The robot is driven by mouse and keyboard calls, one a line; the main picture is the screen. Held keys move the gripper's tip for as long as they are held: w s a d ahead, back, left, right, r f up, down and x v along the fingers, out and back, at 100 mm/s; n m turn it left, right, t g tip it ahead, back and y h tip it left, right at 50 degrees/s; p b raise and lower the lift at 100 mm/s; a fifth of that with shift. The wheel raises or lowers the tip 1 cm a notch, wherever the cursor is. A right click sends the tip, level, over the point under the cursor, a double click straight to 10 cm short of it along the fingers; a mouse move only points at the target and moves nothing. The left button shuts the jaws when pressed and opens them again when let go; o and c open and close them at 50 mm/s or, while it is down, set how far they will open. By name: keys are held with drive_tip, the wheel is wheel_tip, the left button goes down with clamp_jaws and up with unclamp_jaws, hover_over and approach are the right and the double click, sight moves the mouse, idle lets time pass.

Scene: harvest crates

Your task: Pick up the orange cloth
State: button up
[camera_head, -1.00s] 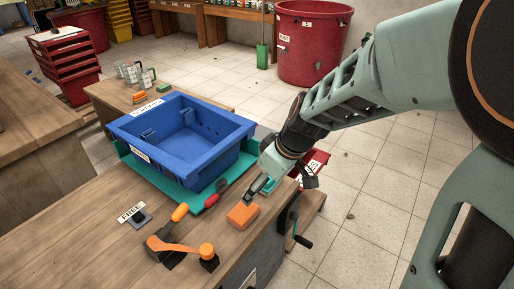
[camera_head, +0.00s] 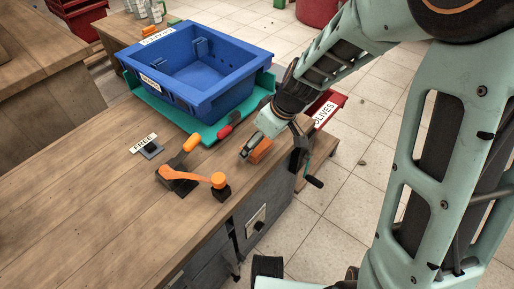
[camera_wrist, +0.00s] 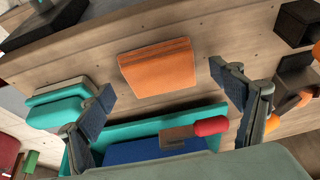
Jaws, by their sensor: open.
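The orange cloth (camera_wrist: 158,68) is a folded block lying on the wooden bench. In the wrist view it sits ahead of and between the two fingers of my gripper (camera_wrist: 165,93), which are open and empty. In the head view the orange cloth (camera_head: 260,150) is partly hidden by my gripper (camera_head: 247,152), which is over its left side. I cannot tell whether the fingers touch it.
A blue crate (camera_head: 233,88) stands on a teal tray (camera_head: 202,130) behind. A red-handled tool (camera_head: 225,132) lies at the tray's edge. An orange-handled clamp (camera_head: 190,177) is to the left. A teal folded cloth (camera_wrist: 58,112) lies near. A crank (camera_head: 314,181) sticks out right.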

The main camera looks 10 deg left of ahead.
drive_tip(key=shift+w+a+f, duration=0.1)
drive_tip(key=shift+a+f, duration=0.05)
drive_tip(key=shift+f, duration=0.25)
drive_tip(key=shift+c, duration=0.3)
drive_tip(key=c, duration=1.3)
drive_tip(key=shift+r, duration=0.1)
